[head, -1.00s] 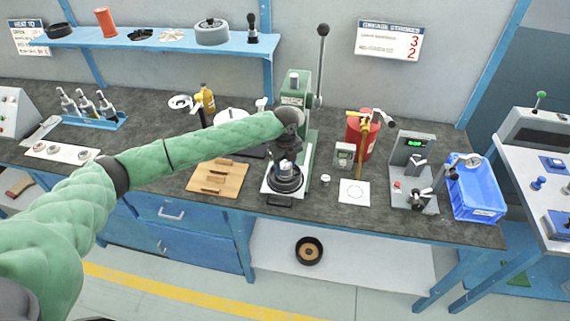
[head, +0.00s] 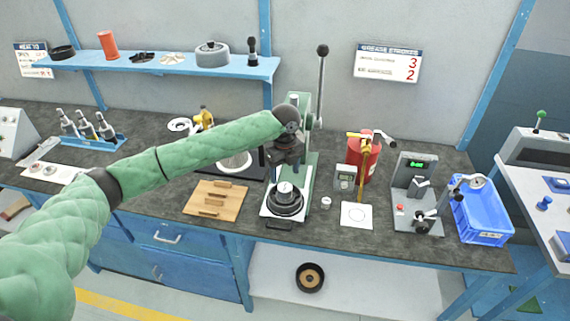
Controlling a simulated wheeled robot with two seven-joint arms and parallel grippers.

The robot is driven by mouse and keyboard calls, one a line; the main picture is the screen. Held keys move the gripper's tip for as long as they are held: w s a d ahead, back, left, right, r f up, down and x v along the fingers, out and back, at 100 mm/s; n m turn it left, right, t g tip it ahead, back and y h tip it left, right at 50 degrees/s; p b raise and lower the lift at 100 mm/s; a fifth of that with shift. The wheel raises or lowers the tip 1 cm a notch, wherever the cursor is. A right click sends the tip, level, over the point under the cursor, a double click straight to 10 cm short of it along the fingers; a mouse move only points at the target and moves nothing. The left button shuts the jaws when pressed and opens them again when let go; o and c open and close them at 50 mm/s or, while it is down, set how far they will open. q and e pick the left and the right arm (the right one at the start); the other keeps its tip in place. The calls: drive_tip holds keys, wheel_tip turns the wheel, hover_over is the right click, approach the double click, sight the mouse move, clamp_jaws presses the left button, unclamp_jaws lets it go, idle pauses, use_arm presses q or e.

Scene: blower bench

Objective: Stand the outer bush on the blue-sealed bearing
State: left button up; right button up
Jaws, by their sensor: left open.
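The green arbor press (head: 299,118) stands mid-bench, with a dark round housing (head: 285,202) on its light base plate. A small silver cylindrical piece, which looks like the outer bush (head: 285,187), stands upright at the housing's centre. The blue-sealed bearing cannot be made out; it may be hidden under that piece. My left gripper (head: 286,168) is open, pointing down just above the silver piece and apart from it. My left arm crosses in front of the press column. My right gripper is not in view.
A wooden board (head: 215,200) lies left of the press. A small pale cylinder (head: 326,202), a white card (head: 355,215) and a red drum (head: 370,155) are to the right. A gauge stand (head: 415,195) and blue bin (head: 482,212) are further right. The press lever (head: 321,85) stands upright.

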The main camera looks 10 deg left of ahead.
sight(285, 187)
use_arm(q)
drive_tip(key=shift+r+b, duration=0.85)
drive_tip(key=shift+r, duration=1.9)
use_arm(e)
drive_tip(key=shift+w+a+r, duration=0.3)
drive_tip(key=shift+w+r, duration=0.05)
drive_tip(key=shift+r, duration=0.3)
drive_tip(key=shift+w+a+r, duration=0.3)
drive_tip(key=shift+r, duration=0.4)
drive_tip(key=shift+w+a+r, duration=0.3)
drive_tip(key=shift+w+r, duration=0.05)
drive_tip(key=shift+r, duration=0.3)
